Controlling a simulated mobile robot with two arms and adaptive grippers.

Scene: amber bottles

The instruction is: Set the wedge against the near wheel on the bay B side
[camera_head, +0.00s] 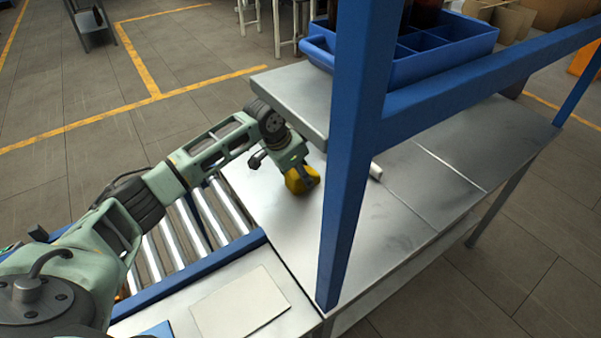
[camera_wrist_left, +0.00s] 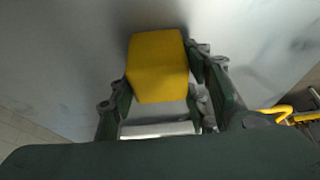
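The wedge, a yellow block (camera_head: 301,179), is at the metal bench top near the blue upright. In the left wrist view the wedge (camera_wrist_left: 157,66) sits between the two dark fingers of my left gripper (camera_wrist_left: 160,88), which touch its sides. In the head view my left gripper (camera_head: 297,168) reaches down onto it from the left. I cannot tell whether the wedge rests on the bench or is just above it. No wheel and no bay B marking can be made out. My right gripper is not in view.
A blue frame upright (camera_head: 350,150) stands right of my left gripper, with a metal shelf (camera_head: 290,95) and a blue divided crate (camera_head: 430,65) above. A roller conveyor (camera_head: 190,230) lies left of the bench top (camera_head: 400,215). A pale sheet (camera_head: 240,303) lies in front. The bench's right part is mostly clear.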

